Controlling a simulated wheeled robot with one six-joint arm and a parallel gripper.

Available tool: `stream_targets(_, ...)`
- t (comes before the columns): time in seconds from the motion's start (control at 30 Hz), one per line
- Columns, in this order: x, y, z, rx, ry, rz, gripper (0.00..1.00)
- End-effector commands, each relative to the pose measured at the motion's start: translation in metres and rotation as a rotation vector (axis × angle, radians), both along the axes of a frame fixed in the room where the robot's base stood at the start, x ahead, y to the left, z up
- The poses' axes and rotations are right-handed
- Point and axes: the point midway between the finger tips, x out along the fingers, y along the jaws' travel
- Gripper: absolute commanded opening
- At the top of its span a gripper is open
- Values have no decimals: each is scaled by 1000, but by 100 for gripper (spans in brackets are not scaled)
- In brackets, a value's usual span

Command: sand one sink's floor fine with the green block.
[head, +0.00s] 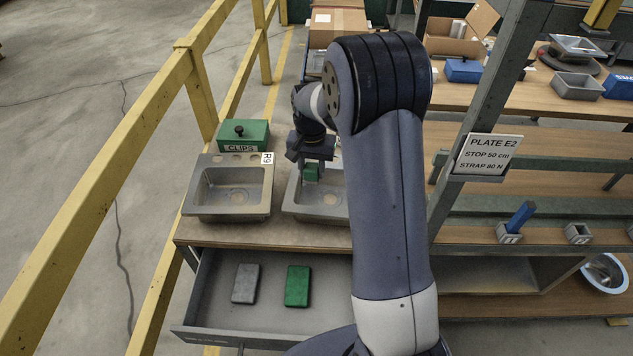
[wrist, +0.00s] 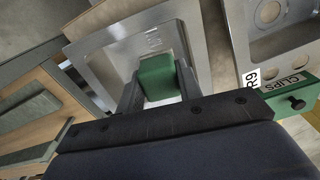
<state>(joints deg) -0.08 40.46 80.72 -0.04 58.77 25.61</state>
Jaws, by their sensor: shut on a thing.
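My gripper (head: 311,166) is shut on a green block (head: 311,173) and holds it down inside the right-hand sink (head: 318,208). In the wrist view the green block (wrist: 157,77) sits between the two fingers, over the floor of that sink (wrist: 102,60). I cannot tell whether the block touches the floor. The sink's right part is hidden behind my arm in the head view. A second sink (head: 207,205), with a tag reading R9, stands to the left and is empty.
The open drawer (head: 222,322) below holds a grey block (head: 245,284) and another green block (head: 297,286). A green CLIPS box (head: 258,133) stands behind the left sink. A yellow railing (head: 118,152) runs along the left. A dark post (head: 470,120) with a sign stands right.

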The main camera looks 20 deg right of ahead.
Motion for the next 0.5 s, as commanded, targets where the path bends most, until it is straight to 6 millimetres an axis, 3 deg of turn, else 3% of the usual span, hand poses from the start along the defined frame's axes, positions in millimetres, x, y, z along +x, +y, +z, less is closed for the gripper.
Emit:
stream_targets(0.03,1,2,23,1,-4,1,13)
stream_targets(0.2,1,5,52,0,-1,2,13)
stream_targets(0.33,0,6,52,0,1,1,13)
stream_targets(0.5,0,6,37,0,1,1,13)
